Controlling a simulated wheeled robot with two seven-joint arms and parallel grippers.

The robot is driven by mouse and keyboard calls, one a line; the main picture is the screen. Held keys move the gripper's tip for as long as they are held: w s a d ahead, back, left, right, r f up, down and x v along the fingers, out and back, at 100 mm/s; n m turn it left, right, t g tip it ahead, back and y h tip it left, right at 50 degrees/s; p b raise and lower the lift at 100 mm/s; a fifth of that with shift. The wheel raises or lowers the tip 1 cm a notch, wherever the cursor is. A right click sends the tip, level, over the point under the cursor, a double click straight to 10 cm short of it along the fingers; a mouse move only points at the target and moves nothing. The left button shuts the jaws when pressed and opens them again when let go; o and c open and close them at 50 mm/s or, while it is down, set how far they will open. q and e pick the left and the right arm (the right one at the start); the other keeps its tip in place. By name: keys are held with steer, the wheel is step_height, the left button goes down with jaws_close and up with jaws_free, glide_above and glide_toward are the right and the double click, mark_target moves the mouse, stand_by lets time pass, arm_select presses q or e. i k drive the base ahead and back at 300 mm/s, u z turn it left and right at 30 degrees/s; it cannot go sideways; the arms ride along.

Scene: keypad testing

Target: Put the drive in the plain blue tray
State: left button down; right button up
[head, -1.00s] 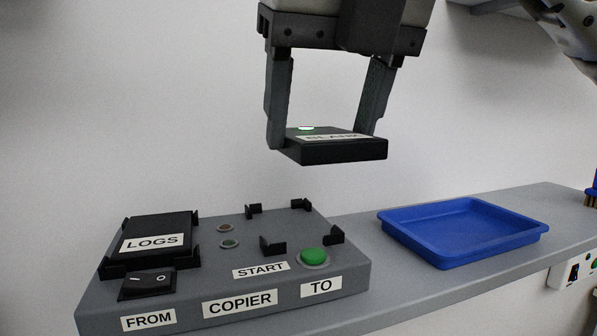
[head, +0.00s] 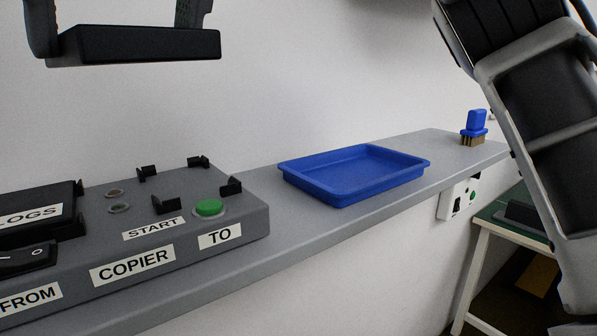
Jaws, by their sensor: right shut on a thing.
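The drive (head: 140,46), a flat black block, is held at the upper left of the head view, well above the grey shelf. My right gripper (head: 116,34) is shut on it, one finger at each side; the gripper's upper part is cut off by the frame. The drive's top label is out of sight now. The plain blue tray (head: 350,196) lies empty on the shelf, to the right of and below the drive. My left gripper is not in view.
The grey copier box (head: 250,219) stands left of the tray, with a LOGS drive (head: 62,203), an empty clipped bay and a green START button (head: 209,207). A blue brush (head: 476,124) stands at the shelf's far end. Bare shelf surrounds the tray.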

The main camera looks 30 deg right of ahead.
mark_target(356, 175)
steer(key=u, duration=0.75)
steer(key=k, duration=1.4)
steer(key=z, duration=1.15)
steer(key=i, duration=1.5)
